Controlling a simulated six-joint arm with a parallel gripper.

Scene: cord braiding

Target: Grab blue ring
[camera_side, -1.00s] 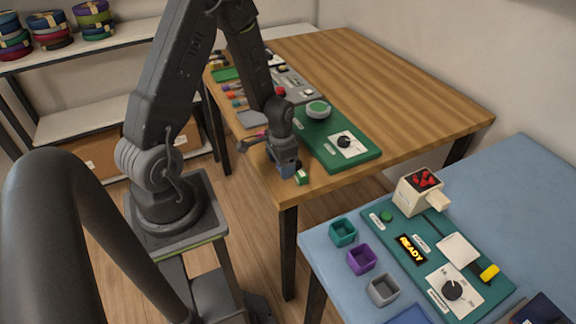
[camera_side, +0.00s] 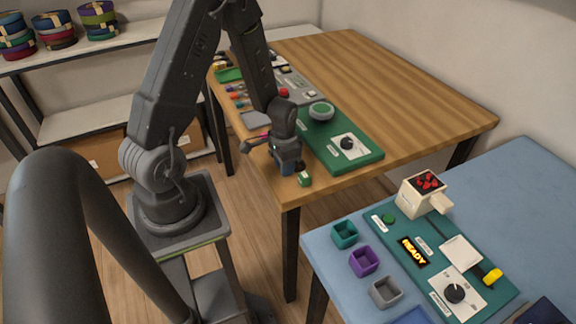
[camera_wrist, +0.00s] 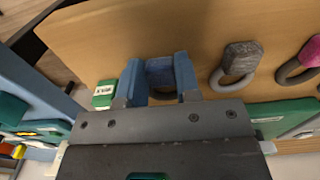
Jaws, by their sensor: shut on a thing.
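My gripper (camera_wrist: 160,80) is low at the near edge of the wooden table; it also shows in the side view (camera_side: 288,168). Its two blue fingers stand on either side of the blue ring (camera_wrist: 160,72) in the wrist view and are shut on it. The ring's curve shows between the fingers. Its lower part is hidden by the gripper body. I cannot tell whether it is clear of the table.
A ring with a grey tag (camera_wrist: 239,58) and one with a pink tag (camera_wrist: 311,50) lie to the right. A small green labelled block (camera_wrist: 104,93) is to the left. A green board with a dial (camera_side: 368,158) is close by. The blue table (camera_side: 520,170) stands apart.

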